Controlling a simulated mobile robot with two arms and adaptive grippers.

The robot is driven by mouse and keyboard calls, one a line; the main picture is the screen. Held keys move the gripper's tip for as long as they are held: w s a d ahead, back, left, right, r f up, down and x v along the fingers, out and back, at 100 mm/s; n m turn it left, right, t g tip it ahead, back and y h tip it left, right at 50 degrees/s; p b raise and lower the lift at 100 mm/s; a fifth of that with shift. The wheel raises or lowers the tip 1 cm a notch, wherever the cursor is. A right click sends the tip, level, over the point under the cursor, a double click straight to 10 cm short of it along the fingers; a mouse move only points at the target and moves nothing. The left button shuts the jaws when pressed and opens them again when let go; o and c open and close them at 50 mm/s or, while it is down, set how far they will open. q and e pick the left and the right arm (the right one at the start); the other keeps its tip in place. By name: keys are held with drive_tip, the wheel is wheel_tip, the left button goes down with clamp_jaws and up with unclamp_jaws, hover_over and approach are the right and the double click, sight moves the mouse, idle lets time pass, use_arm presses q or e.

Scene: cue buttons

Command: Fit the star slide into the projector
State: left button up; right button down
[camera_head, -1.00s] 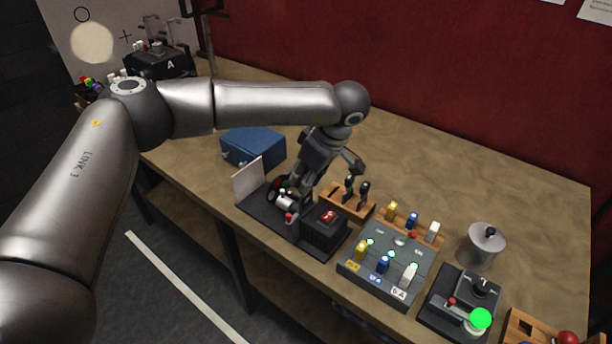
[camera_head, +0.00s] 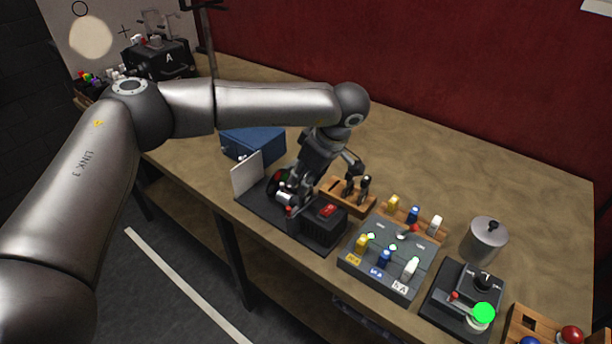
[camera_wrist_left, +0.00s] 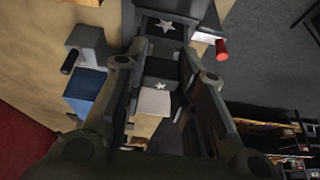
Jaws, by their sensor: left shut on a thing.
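My left gripper (camera_head: 295,190) reaches down over the projector (camera_head: 320,222), a black base with a boxy housing, a red switch and a lens barrel. In the left wrist view its fingers (camera_wrist_left: 163,62) are shut on the star slide (camera_wrist_left: 165,26), a dark plate with a white star. A second, smaller white star shows between the fingers. In the head view the gripper largely hides the slide, so I cannot tell whether it sits in the slot. A white screen (camera_head: 247,173) stands at the base's left end. My right gripper is out of view.
A wooden rack (camera_head: 345,198) with dark-handled slides stands just behind the projector. A grey button panel (camera_head: 388,258), a metal canister (camera_head: 484,240) and a black lever device (camera_head: 462,300) are to the right. A blue box (camera_head: 254,144) is behind the screen. The table's back right is clear.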

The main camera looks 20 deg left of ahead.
use_arm(q)
drive_tip(key=shift+f+b, duration=1.3)
drive_tip(key=shift+f, duration=0.35)
idle(0.4)
drive_tip(key=o, duration=1.1)
drive_tip(key=shift+o, duration=0.9)
drive_tip(key=shift+r, duration=0.1)
drive_tip(key=shift+r+p, duration=1.9)
drive_tip(key=shift+r, duration=1.55)
